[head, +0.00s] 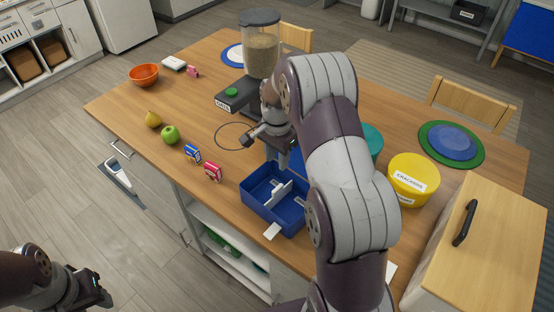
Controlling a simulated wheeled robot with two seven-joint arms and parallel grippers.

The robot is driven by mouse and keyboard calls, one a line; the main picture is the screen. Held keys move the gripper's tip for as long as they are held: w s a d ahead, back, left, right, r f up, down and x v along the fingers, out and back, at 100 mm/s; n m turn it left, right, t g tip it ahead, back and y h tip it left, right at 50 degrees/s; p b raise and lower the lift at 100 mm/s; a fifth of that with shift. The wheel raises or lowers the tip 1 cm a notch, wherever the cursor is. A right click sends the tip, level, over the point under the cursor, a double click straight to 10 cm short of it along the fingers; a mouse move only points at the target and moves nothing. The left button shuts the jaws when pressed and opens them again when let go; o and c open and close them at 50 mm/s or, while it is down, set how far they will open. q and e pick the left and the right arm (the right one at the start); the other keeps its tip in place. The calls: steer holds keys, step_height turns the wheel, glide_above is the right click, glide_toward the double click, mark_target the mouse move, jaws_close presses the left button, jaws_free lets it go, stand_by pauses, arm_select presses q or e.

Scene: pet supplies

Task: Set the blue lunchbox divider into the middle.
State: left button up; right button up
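The blue lunchbox (252,203) is open on the wooden table near its front edge. A whitish divider (278,193) shows inside it, tilted across in the picture; I cannot tell whether it is seated. My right gripper (285,163) points down over the back part of the lunchbox, above and behind the divider. Its fingertips are partly hidden, so I cannot tell whether it is open or shut. My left gripper (96,290) is low at the left, away from the table, and its opening is unclear.
A food dispenser (262,52) stands behind. A yellow crackers container (414,179) and a wooden bread box (490,245) stand right.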

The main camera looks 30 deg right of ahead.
mark_target(278, 187)
steer(key=shift+w, duration=0.15)
steer(key=f, duration=1.1)
steer(key=shift+s+f+b, duration=0.2)
steer(key=shift+f+b, duration=0.1)
steer(key=shift+f, duration=0.7)
jaws_close()
stand_by(0.4)
